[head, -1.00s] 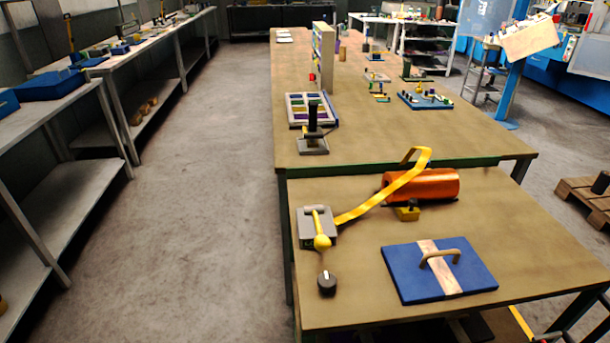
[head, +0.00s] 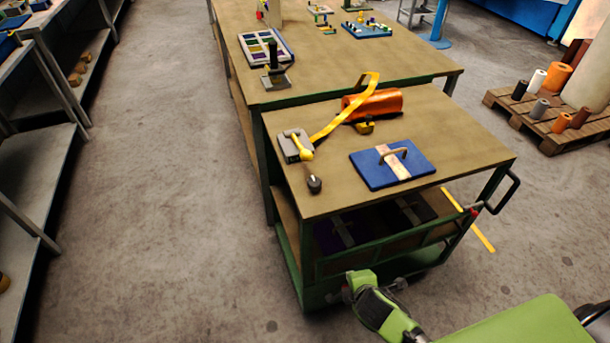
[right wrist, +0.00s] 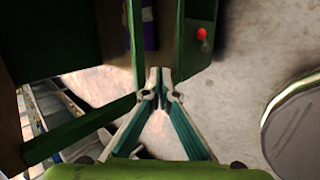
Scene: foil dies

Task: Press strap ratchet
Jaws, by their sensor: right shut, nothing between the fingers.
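The strap ratchet (head: 296,146) is a grey block with a yellow lever on the near left of the green-framed cart's top. The lever's yellow ball end (head: 306,155) points toward the near edge. A yellow strap (head: 342,116) runs from the block up over an orange roll (head: 382,105). My right gripper (right wrist: 158,74) is shut and empty in the right wrist view, close to green cart framing, well away from the ratchet. My green and black arm shows at the bottom of the head view; its fingertips are hard to make out there. My left gripper is not in view.
On the cart top (head: 455,140) lie a blue board (head: 370,172) with a handle and a black knob (head: 314,185). A cart handle (head: 508,192) sticks out right. A longer table stands behind, a pallet (head: 540,118) at right. Floor left of the cart is clear.

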